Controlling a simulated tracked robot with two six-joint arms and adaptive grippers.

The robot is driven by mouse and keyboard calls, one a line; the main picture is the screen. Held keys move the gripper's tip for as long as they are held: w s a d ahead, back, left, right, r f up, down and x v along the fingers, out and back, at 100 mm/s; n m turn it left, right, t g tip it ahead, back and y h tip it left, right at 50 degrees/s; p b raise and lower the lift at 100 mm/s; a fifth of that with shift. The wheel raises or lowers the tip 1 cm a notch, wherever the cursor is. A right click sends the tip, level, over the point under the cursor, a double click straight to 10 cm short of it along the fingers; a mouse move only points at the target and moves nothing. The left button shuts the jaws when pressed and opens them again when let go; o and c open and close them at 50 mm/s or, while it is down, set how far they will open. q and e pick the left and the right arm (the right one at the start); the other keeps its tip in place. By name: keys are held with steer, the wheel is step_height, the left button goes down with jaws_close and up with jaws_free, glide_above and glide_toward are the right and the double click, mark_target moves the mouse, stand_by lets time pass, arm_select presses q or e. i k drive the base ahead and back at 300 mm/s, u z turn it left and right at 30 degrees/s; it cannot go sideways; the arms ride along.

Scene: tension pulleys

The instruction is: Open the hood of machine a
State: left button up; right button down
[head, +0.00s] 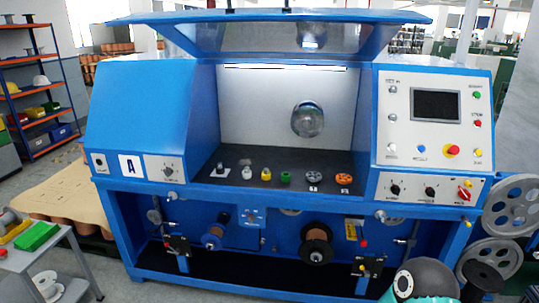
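Machine a (270,185) is the large blue machine in the middle of the head view, with a white "A" label (129,165) on its left front. Its hood (250,40) is a blue-framed clear panel at the top. The hood stands raised and tilted, and the work chamber (260,110) below it is open at the front. Neither of my grippers is in view, and nothing is seen touching the hood.
Small pulleys and coloured parts (286,177) stand in a row on the chamber floor. A control panel (436,115) is at right. Large grey wheels (515,205) stand at far right. A grey side table (40,255) with parts is at lower left, below a shelf rack (35,90).

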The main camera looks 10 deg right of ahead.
mark_target(286, 32)
steer(key=i, duration=0.85)
steer(key=z, duration=0.05)
